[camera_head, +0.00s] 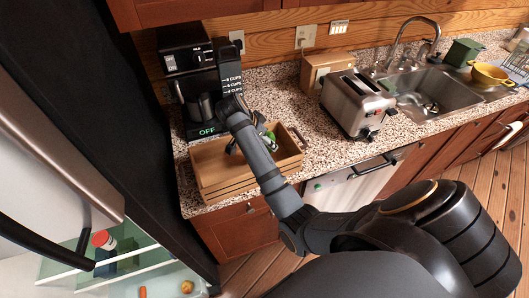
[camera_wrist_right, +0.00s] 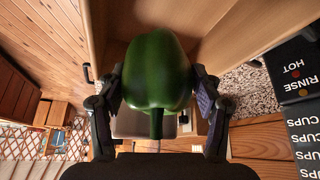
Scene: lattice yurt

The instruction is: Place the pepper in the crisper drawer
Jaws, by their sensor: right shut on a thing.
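The green pepper (camera_wrist_right: 158,70) is between the fingers of my right gripper (camera_wrist_right: 157,100), which is shut on it. In the head view, only a bit of the pepper's green (camera_head: 270,136) shows beside my right gripper (camera_head: 250,142); my arm covers the rest. Both are at the wooden crate (camera_head: 218,184) on the counter; I cannot tell if the pepper touches its floor. At the lower left, inside the open fridge, is a pale clear bin (camera_head: 160,280), apparently the crisper drawer, with an orange piece and a round yellowish item in it. My left gripper is out of view.
A coffee machine (camera_head: 190,62) stands behind the crate, and a toaster (camera_head: 357,101) to its right. The open fridge door (camera_head: 60,130) is at the left. A fridge shelf above the bin holds a red-capped jar (camera_head: 103,240). A sink (camera_head: 440,92) is farther right.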

